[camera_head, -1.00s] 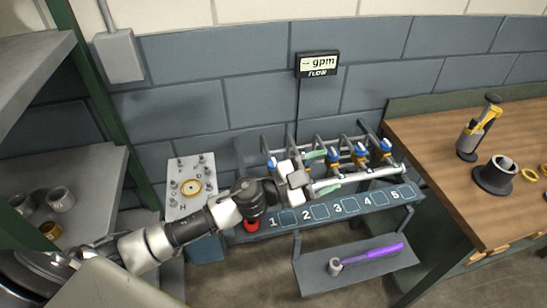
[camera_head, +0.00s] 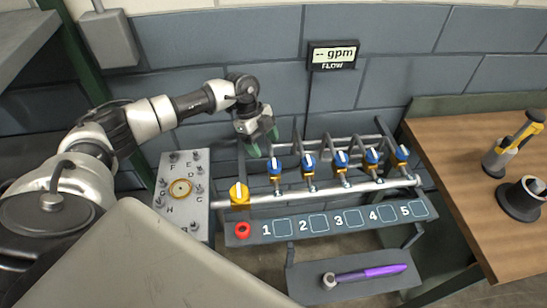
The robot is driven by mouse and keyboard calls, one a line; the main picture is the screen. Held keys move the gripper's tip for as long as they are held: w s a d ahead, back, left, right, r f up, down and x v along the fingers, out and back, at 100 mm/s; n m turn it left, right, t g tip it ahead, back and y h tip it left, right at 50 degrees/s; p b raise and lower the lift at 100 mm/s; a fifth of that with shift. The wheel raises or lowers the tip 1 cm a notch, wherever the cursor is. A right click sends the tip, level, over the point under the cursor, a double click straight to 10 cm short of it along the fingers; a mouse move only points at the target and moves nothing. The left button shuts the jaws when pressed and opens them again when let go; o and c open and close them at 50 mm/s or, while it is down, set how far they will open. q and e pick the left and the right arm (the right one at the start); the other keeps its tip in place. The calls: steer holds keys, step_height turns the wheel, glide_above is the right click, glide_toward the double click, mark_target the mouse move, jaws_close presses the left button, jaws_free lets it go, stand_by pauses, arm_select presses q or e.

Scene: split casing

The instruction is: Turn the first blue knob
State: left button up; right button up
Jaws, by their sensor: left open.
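A row of several small blue-topped knobs stands on the pipe rack behind the numbered panel (camera_head: 352,225). The first blue knob (camera_head: 275,165) is leftmost, above the label 1, with a white mark on its top. My left gripper (camera_head: 259,143) has green fingertips and is open and empty. In the picture it is just up and left of the first knob, apart from it, with the fingers pointing down. Its exact height above the knob is hard to tell. My right gripper is out of view.
A larger yellow valve (camera_head: 239,193) and a red knob (camera_head: 243,230) are at the rack's left end. A flow display (camera_head: 333,56) reads "-- gpm". A purple-handled tool (camera_head: 370,273) lies on the lower shelf. A lettered board (camera_head: 181,215) stands left; a wooden bench (camera_head: 480,165) stands right.

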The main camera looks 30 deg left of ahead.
mark_target(272, 161)
arm_select(q)
steer(key=x, duration=0.2)
steer(key=p+x, duration=0.1)
steer(key=x, duration=0.1)
steer(key=w+x, duration=0.1)
steer(key=x, duration=0.1)
steer(key=shift+d+f, duration=0.1)
steer(key=shift+f, duration=0.05)
steer(key=shift+s+d+f, duration=0.25)
steer(key=shift+s+f, duration=0.05)
steer(key=shift+f, duration=0.25)
steer(key=shift+w, duration=0.1)
steer(key=c, duration=0.9)
